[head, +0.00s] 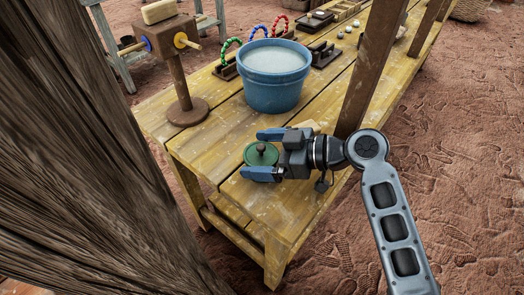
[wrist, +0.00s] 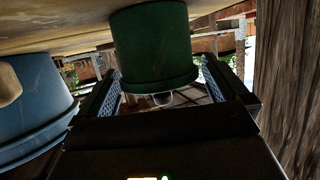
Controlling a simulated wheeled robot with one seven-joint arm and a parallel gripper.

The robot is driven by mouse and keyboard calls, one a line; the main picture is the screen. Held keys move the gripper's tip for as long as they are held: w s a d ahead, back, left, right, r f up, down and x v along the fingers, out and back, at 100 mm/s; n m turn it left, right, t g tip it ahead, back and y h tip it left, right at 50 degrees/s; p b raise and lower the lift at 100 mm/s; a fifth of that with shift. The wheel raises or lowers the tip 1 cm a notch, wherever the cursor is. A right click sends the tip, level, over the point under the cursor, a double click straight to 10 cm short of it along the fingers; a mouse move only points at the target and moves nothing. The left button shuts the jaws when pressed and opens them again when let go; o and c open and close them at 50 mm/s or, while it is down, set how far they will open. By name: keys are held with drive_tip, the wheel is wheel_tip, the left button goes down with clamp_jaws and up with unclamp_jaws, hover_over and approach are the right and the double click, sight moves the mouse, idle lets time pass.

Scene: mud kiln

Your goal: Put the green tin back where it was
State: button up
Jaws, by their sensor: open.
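The green tin (head: 262,153) stands upright on the wooden table (head: 222,150), near its front left end. Its round lid has a dark knob. My gripper (head: 258,155) is level beside the table top, coming from the right, with its blue fingers apart on either side of the tin. In the wrist view, which looks upside down, the tin (wrist: 153,45) shows between the two open fingers. I cannot tell whether either finger touches it.
A blue tub (head: 273,82) of pale material stands behind the gripper. A brown wooden stand (head: 181,80) with pegs is at the left. A pale block (head: 308,127) lies behind my wrist. A post (head: 372,70) rises at right; a large trunk (head: 75,150) fills the left.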

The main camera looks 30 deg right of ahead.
drive_tip(key=shift+r+p, duration=0.25)
drive_tip(key=shift+p, duration=0.05)
drive_tip(key=b+v, duration=0.1)
drive_tip(key=v, duration=0.6)
drive_tip(key=shift+s+d, duration=0.15)
drive_tip(key=shift+d, duration=0.05)
